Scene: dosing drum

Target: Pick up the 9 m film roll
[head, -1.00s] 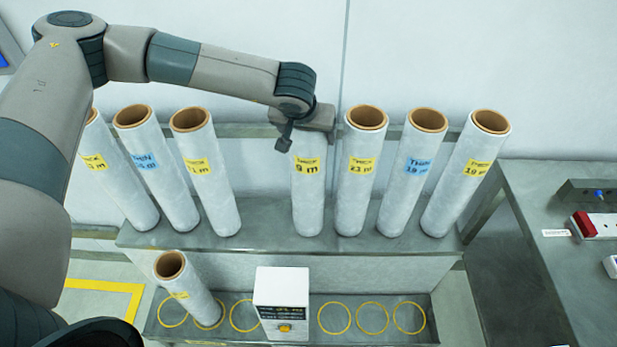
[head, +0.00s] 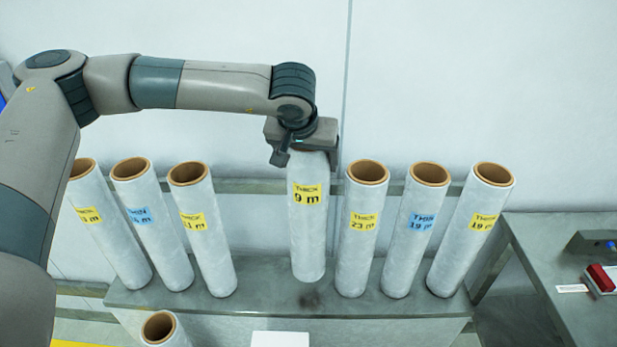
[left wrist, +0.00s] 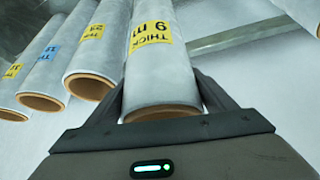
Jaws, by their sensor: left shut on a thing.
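The 9 m film roll (head: 308,235) is a whitish roll with a yellow "THICK 9 m" label. It hangs upright in the head view, its lower end above the shelf with a dark shadow beneath it. My left gripper (head: 301,150) is shut on its top end, which the gripper hides in the head view. In the left wrist view the roll (left wrist: 160,75) sits between the two fingers of the gripper (left wrist: 163,108), with its brown core edge showing. My right gripper is not in view.
Other labelled rolls stand on the grey shelf (head: 270,300): several left, including a blue-labelled one (head: 150,225), and a 23 m roll (head: 360,230), a thin 19 m roll (head: 412,230) and a thick 19 m roll (head: 470,230) right. Another roll (head: 160,328) and a white box (head: 280,338) are in front.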

